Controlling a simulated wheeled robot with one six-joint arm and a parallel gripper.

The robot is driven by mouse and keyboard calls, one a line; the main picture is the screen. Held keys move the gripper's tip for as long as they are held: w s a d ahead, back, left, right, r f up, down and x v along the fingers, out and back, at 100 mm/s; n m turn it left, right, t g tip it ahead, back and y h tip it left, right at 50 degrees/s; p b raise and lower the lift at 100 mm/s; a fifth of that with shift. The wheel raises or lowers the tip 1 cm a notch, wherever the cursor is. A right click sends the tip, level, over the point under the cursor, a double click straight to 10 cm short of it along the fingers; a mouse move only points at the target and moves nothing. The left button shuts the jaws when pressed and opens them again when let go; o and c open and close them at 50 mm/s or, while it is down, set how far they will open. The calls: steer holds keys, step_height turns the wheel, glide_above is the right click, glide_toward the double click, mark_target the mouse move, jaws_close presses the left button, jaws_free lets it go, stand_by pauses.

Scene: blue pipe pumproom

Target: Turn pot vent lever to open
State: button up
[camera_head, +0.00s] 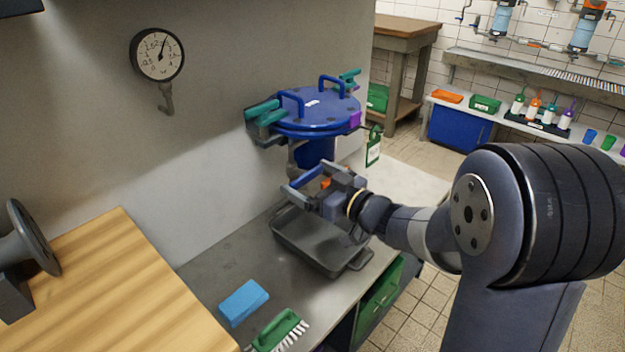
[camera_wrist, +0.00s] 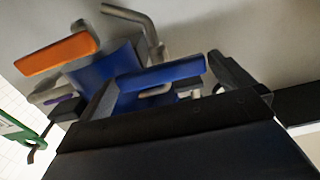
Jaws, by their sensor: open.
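The blue pot (camera_head: 316,150) with its round blue lid (camera_head: 312,108) is fixed against the grey wall. Below it, a blue lever (camera_head: 303,177) shows at my gripper (camera_head: 310,188). In the wrist view, the blue lever (camera_wrist: 160,74) spans the gap between the open fingers of my gripper (camera_wrist: 163,72), and I cannot tell whether they touch it. An orange lever (camera_wrist: 57,53) lies to its left, and a bit of orange (camera_head: 326,183) shows beside my gripper in the head view. Which lever is the vent lever is not clear. The pot's blue body (camera_wrist: 108,72) is behind them.
A dark tray (camera_head: 315,245) lies on the metal counter under my gripper. A blue sponge (camera_head: 243,302) and green brush (camera_head: 278,331) lie nearer. A green tag (camera_head: 373,148) hangs right of the pot. A gauge (camera_head: 157,54) is on the wall.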

steer(key=c, duration=0.7)
steer(key=shift+n+b, duration=0.3)
steer(key=shift+b, duration=0.05)
steer(key=n+b, duration=0.4)
steer(key=n, duration=0.1)
steer(key=shift+f+n, duration=0.2)
steer(key=shift+n, duration=0.1)
steer(key=n+b, duration=0.4)
steer(key=n, duration=0.2)
steer(key=shift+b, duration=0.4)
steer(key=n+b, duration=0.3)
steer(key=n, duration=0.2)
steer(key=shift+s+n+b, duration=0.1)
steer(key=shift+n+b, duration=0.2)
steer(key=shift+n, duration=0.1)
steer(key=o, duration=0.7)
